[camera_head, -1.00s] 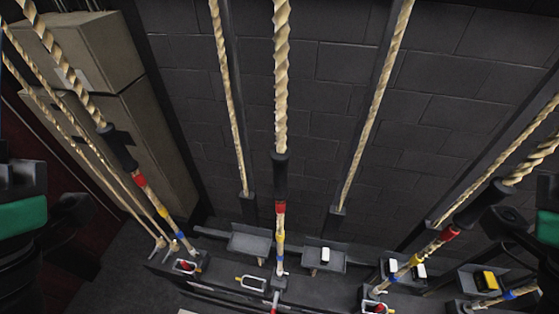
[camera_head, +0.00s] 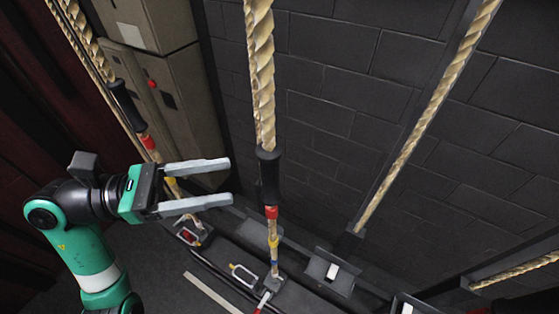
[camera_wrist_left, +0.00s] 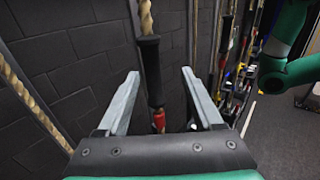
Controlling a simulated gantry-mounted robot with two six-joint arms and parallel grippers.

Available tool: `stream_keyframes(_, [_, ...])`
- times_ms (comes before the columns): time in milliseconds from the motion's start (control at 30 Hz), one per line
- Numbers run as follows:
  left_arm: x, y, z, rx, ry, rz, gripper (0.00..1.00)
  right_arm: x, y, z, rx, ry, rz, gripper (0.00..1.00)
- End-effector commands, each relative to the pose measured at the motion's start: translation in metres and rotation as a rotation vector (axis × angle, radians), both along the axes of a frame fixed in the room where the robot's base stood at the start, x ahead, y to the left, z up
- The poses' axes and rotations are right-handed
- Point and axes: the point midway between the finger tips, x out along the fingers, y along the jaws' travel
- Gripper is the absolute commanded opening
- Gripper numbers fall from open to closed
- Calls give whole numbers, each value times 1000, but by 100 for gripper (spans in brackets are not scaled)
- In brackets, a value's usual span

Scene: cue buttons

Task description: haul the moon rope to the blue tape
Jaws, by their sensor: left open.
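The middle rope is pale and twisted, with a black grip (camera_head: 268,178). Below the grip are red tape (camera_head: 271,212), yellow tape (camera_head: 273,240) and blue tape (camera_head: 274,262). No moon mark can be made out, so I cannot tell which rope is the moon rope. My left gripper (camera_head: 230,180) is open and empty, its fingers pointing right at this black grip, just short of it. In the left wrist view, the black grip (camera_wrist_left: 150,68) shows between the open fingers (camera_wrist_left: 160,73). My right gripper is not in view.
Another rope with a black grip (camera_head: 127,105) hangs at the left, partly behind my left gripper. A plain rope (camera_head: 425,120) runs down at the right. A tan cabinet (camera_head: 185,110) stands at the back left. A ledge with brackets (camera_head: 333,272) lies below the ropes.

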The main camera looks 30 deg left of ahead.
Motion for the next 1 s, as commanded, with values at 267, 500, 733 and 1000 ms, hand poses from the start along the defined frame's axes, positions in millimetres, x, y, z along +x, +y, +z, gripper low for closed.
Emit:
stream_keyframes(267, [0, 19, -4, -6, 3, 53, 68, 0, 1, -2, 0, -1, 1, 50])
stream_keyframes(500, [23, -11, -1, -8, 4, 46, 68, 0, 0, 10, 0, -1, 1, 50])
stream_keyframes(733, [56, -50, -1, -7, 4, 47, 68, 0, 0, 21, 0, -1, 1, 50])
stream_keyframes(1000, [73, -68, -3, -7, 1, 51, 68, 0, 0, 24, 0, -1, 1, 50])
